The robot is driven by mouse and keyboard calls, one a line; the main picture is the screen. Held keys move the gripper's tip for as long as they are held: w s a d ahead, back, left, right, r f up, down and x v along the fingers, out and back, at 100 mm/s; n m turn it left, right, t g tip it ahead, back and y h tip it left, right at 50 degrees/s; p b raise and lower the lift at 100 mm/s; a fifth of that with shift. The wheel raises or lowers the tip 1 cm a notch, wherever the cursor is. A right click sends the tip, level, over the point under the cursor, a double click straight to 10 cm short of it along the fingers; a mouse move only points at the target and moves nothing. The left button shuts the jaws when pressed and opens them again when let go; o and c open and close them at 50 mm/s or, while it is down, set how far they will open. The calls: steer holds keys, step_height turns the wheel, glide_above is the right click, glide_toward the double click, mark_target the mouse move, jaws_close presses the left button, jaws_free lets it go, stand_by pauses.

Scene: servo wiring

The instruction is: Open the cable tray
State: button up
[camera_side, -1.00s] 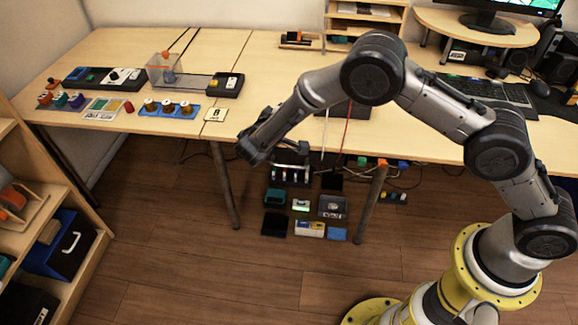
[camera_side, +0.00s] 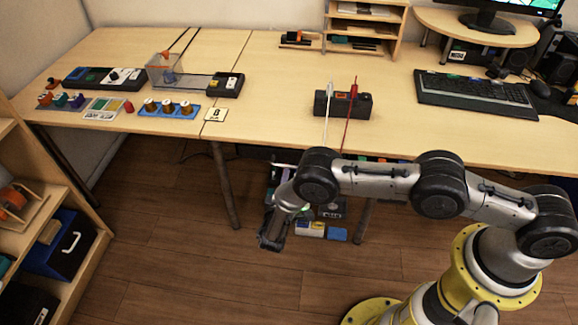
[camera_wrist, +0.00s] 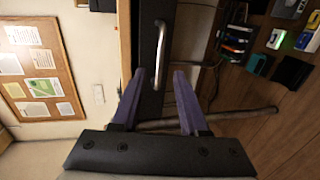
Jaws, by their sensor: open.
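The cable tray (camera_wrist: 147,30) shows in the wrist view as a dark front panel below the table edge. A silver bar handle (camera_wrist: 160,52) is fixed to it. The panel looks flush under the table, but I cannot tell exactly how far it is out. In the side view I cannot make the tray out clearly. My gripper's purple fingers (camera_wrist: 158,75) are open and empty in the wrist view, one on each side of the handle's line. The handle appears ahead of the fingertips, apart from them. In the side view my gripper (camera_side: 270,240) hangs low in front of the table.
A table leg (camera_side: 225,185) stands left of my arm. Coloured boxes (camera_side: 310,229) sit on the floor below the table. A shelf with a blue bin (camera_side: 62,245) is at the left. A dark box with cables (camera_side: 342,103) stands on the table. The floor in front is clear.

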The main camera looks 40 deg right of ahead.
mark_target(289, 167)
steer(key=x, duration=0.8)
jaws_close()
steer(key=shift+r, duration=0.1)
stand_by(1.2)
